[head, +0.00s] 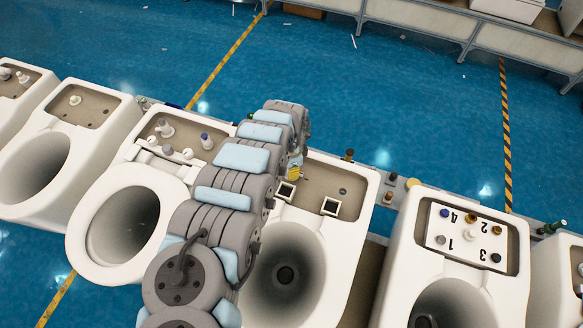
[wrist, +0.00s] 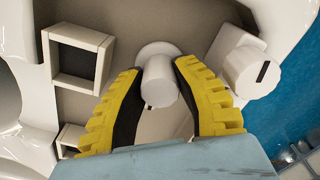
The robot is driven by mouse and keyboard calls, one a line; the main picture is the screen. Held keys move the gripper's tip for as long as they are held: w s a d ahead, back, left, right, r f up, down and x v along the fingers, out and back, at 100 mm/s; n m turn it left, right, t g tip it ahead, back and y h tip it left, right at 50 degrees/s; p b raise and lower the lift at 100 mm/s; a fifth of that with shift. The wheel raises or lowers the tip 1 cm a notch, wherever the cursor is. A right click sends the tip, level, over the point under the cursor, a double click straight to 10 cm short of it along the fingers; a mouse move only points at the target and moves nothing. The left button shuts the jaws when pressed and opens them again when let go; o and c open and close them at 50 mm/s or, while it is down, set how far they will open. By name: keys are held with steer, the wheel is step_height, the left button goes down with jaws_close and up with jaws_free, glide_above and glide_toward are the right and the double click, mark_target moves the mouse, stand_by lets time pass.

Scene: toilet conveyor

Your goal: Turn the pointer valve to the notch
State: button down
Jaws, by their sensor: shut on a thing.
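In the wrist view, a white valve knob (wrist: 159,82) stands on a round white base in the grey recess of a toilet tank. My gripper (wrist: 159,84) has its two black-and-yellow fingers on either side of this knob, closed against it. I cannot make out a pointer tip or a notch on it. Just right of it is a second white knob (wrist: 248,68) with a short black mark on its face. In the head view, only a bit of my gripper's yellow (head: 294,166) shows over the middle toilet; my arm hides the valve.
Two square white frames stand in the same recess, left of my fingers in the wrist view; the larger one (wrist: 80,60) is near. Neighbouring toilets line both sides, one with a numbered plate (head: 466,235). Blue floor (head: 380,120) lies behind the conveyor.

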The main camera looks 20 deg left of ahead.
stand_by(0.4)
steer(key=c, duration=0.7)
jaws_free()
steer(key=shift+s, duration=0.1)
steer(key=shift+a+r, duration=0.1)
steer(key=shift+r, duration=3.85)
